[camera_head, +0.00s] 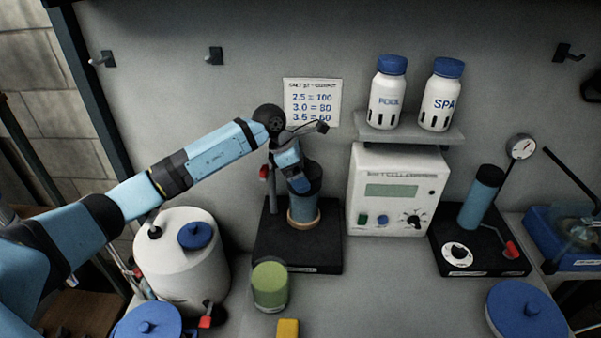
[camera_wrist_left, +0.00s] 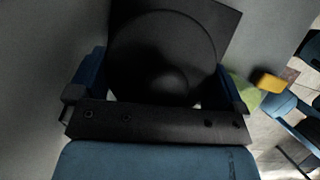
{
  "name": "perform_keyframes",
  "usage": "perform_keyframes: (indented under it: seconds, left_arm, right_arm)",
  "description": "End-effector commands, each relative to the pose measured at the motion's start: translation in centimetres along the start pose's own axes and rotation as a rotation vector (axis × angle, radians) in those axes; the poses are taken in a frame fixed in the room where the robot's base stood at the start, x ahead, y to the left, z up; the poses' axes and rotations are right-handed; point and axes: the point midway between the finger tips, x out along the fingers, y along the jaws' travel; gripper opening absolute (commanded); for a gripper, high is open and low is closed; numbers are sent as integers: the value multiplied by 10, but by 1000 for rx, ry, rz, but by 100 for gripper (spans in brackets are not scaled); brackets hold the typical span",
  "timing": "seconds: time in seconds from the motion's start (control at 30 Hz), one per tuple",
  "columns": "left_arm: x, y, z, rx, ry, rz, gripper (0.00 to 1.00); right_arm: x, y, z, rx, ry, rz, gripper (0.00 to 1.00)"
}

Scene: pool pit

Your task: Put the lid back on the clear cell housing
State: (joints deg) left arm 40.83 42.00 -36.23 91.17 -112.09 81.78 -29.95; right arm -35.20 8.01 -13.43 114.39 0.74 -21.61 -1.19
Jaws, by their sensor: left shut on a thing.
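My left gripper (camera_head: 297,178) points down over the black stand (camera_head: 270,245) at the back middle. It is shut on a dark round piece, apparently the lid (camera_head: 309,178). In the left wrist view the dark round lid (camera_wrist_left: 160,50) fills the space between the fingers of the gripper (camera_wrist_left: 157,72). Below it in the head view is a bluish cylinder, apparently the clear cell housing (camera_head: 301,209), with a tan ring at its foot. I cannot tell whether the lid touches the housing. My right gripper is not in view.
A green jar (camera_head: 270,287) and a yellow block (camera_head: 288,328) stand in front of the stand. A white tank (camera_head: 180,262) is at left. A white meter box (camera_head: 397,188) is at right, below a shelf (camera_head: 410,133) with two bottles. The bench front at centre right is clear.

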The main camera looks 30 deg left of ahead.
Motion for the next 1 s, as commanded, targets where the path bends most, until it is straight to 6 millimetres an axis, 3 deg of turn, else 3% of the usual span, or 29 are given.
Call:
perform_keyframes:
  seconds: [1.0]
  left_arm:
    - [0,0,0,1,0,1,69]
  right_arm:
    - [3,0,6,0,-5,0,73]
